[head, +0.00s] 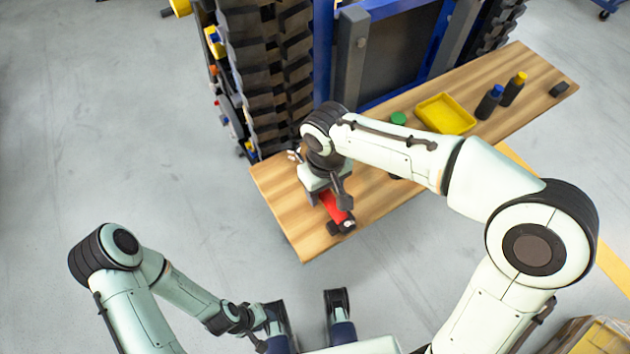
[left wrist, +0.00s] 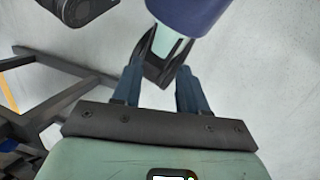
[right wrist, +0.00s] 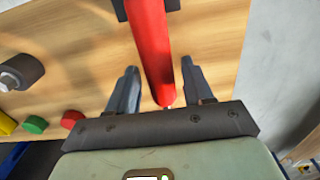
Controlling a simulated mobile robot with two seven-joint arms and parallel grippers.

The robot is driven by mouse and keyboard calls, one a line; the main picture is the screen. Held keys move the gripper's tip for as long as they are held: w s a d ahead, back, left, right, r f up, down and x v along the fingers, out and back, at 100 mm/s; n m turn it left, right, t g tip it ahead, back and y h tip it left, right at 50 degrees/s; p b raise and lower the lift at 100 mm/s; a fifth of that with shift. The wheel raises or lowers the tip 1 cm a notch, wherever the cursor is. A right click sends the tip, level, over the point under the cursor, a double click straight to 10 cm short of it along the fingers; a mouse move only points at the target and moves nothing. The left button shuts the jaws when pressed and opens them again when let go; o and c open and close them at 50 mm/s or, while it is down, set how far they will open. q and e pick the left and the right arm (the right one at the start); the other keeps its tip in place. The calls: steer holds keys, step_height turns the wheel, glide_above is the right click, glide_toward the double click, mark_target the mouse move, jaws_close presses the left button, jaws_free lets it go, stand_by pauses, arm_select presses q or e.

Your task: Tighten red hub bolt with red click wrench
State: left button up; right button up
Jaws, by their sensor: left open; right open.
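A red click wrench (head: 333,205) with a dark head lies on the near left end of the wooden bench (head: 285,205). My right gripper (right wrist: 160,75) is open over the wrench. In the right wrist view the red handle (right wrist: 151,50) runs between the two fingers, and I see no grip on it. My right arm hides part of the wrench in the head view. My left gripper (left wrist: 158,72) is open and empty, low beside my own base. I cannot make out the red hub bolt for certain in the head view.
A tracked carrier with dark tracks (head: 265,75) and a blue frame (head: 322,50) stands behind the bench. A yellow tray (head: 446,114), a green cap (head: 398,118) and dark bottles (head: 489,102) stand further right. A red cap (right wrist: 71,119) is near the wrench. Floor at left is clear.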

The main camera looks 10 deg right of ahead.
jaws_close()
steer(key=shift+r+p, duration=2.35)
steer(key=shift+r, duration=0.35)
arm_select(q)
steer(key=shift+g, duration=0.4)
steer(key=shift+s+r+p, duration=0.25)
steer(key=shift+r, duration=0.6)
steer(key=shift+s+r+p, duration=0.25)
steer(key=shift+s+r, duration=0.05)
steer(key=shift+r, duration=0.55)
steer(key=shift+s+r+p, duration=0.25)
steer(key=shift+r, duration=0.6)
arm_select(e)
steer(key=shift+r, duration=0.85)
